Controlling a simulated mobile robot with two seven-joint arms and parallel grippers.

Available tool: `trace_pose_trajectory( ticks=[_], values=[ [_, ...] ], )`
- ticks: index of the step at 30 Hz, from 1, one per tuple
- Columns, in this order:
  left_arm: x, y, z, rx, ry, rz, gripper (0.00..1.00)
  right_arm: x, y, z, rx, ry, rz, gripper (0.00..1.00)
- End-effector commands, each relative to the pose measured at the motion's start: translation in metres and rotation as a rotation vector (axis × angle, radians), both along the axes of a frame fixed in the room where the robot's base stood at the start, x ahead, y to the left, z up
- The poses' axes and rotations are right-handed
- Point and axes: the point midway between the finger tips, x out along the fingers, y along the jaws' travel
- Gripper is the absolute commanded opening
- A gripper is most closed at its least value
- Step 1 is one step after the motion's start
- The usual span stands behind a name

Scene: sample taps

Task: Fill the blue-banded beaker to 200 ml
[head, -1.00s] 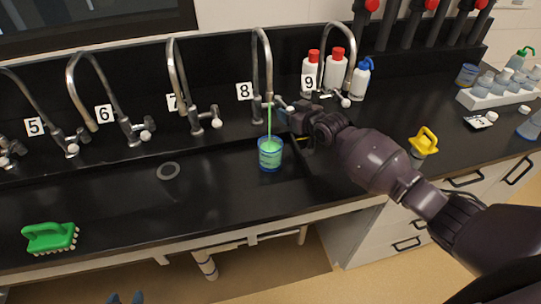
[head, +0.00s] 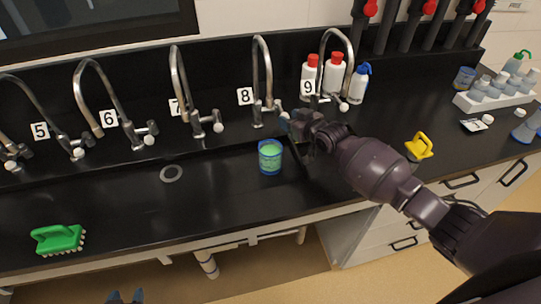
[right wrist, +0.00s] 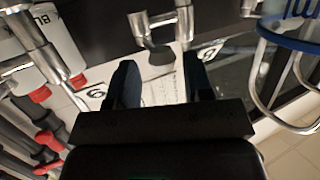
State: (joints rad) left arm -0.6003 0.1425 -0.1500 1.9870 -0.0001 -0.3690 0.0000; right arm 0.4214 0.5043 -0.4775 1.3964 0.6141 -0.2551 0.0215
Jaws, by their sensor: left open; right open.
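The blue-banded beaker (head: 270,157) stands upright in the dark sink under tap 8 (head: 262,60). It holds green liquid; its scale is too small to read. No stream falls into it. My right gripper (head: 290,120) is beside the white-ended handle (head: 283,115) of tap 8. In the right wrist view its dark fingers (right wrist: 162,82) are apart, with a grey handle end (right wrist: 160,55) just beyond, and nothing is clasped. My left gripper (head: 126,297) shows only as bluish tips at the bottom edge of the head view.
Other numbered taps line the back, with tap 9 (head: 345,60) to the right. White bottles (head: 335,75) stand behind it. A green brush (head: 58,239) lies at left front and a yellow brush (head: 419,147) at right. The sink left of the beaker is clear.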

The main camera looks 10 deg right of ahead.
Motion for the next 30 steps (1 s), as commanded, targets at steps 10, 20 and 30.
trace_pose_trajectory(
  ticks=[10,20,30],
  values=[
    [0.001,-0.001,0.029,-0.001,-0.004,-0.001,0.47,-0.031,-0.014,0.009,0.0,0.0,0.001,0.47],
    [0.0,0.0,0.027,0.0,0.001,-0.001,0.47,-0.044,-0.02,0.012,0.001,0.001,0.001,0.47],
    [-0.003,0.0,0.024,0.0,0.009,0.001,0.47,-0.044,-0.02,0.012,0.0,0.0,0.001,0.47]
  ],
)
